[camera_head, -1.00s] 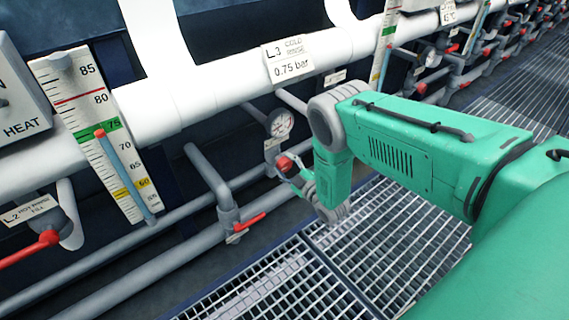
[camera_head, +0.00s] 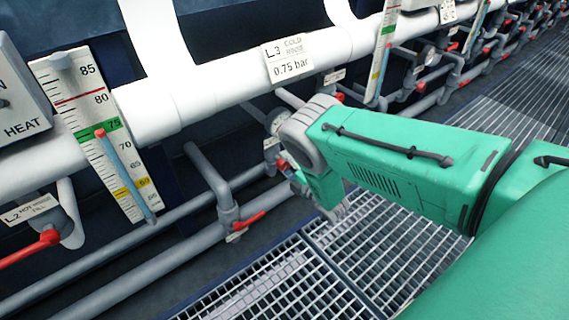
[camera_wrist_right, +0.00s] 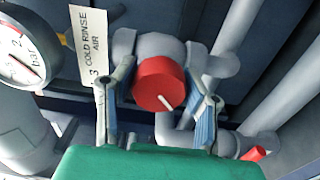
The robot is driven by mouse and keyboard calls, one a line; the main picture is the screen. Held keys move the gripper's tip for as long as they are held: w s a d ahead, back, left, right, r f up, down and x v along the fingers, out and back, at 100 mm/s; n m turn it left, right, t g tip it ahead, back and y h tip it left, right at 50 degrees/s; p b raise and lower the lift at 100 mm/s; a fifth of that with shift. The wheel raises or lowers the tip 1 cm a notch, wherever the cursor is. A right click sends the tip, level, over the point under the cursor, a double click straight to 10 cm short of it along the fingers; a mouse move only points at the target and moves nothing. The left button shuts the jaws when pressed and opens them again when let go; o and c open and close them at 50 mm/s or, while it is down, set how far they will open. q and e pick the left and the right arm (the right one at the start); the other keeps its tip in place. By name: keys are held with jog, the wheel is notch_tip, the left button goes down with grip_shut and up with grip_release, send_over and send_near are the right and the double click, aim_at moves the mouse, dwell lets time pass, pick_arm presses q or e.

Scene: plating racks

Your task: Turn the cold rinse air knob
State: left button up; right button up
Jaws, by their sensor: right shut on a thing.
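The cold rinse air knob (camera_wrist_right: 158,84) is a round red knob with a white pointer line, on a grey valve body. The line points to the lower right in the right wrist view. A "COLD RINSE AIR" label (camera_wrist_right: 93,48) hangs left of it. My right gripper (camera_wrist_right: 163,82) is shut on the knob, one finger at each side. In the head view the right gripper (camera_head: 294,172) is at the pipework under the L3 cold rinse sign (camera_head: 288,58), and the knob (camera_head: 283,163) shows only in small part. My left gripper is not in view.
A pressure gauge (camera_wrist_right: 22,55) is left of the label. Grey pipes surround the valve. A red-handled valve (camera_head: 250,221) and a white level scale (camera_head: 106,135) are to the left in the head view. Metal floor grating (camera_head: 270,290) lies below.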

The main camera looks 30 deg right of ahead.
jog(key=shift+s+f, duration=0.3)
jog(key=shift+f, duration=0.05)
jog(key=shift+a, duration=0.1)
jog(key=o, duration=1.2)
jog(key=shift+c, duration=0.2)
jog(key=shift+w+r, duration=0.1)
jog(key=s+d, duration=0.1)
jog(key=s, duration=1.1)
